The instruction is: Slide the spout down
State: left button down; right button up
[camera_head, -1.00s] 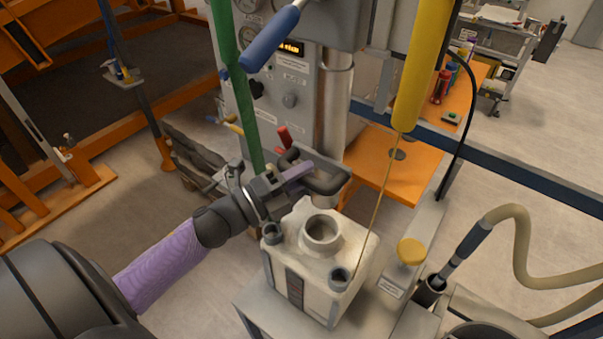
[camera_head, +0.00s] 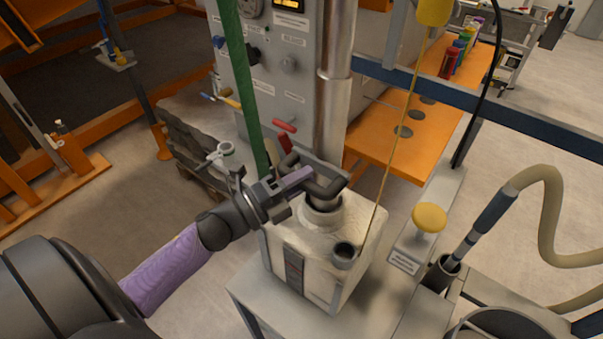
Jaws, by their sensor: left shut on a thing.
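The spout (camera_head: 333,110) is an upright silver pipe on the grey panel machine. A dark loop handle (camera_head: 328,186) is at its lower end. The handle and gripper partly hide the meeting, so I cannot tell how deep the end sits. My right gripper is not in view.
The container stands on a grey stand (camera_head: 250,295). A yellow knob (camera_head: 429,218) and a hose (camera_head: 540,190) in a holder stand to the right. A green pole (camera_head: 240,80) rises close beside my gripper.

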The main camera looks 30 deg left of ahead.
pick_arm(q)
jog(key=shift+f, duration=0.25)
jog(key=shift+c, duration=2.2)
grip_release()
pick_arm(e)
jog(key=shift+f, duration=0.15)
pick_arm(q)
jog(key=b+v, duration=0.1)
jog(key=v, duration=0.9)
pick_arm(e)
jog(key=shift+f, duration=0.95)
pick_arm(q)
jog(key=shift+w+a, duration=0.1)
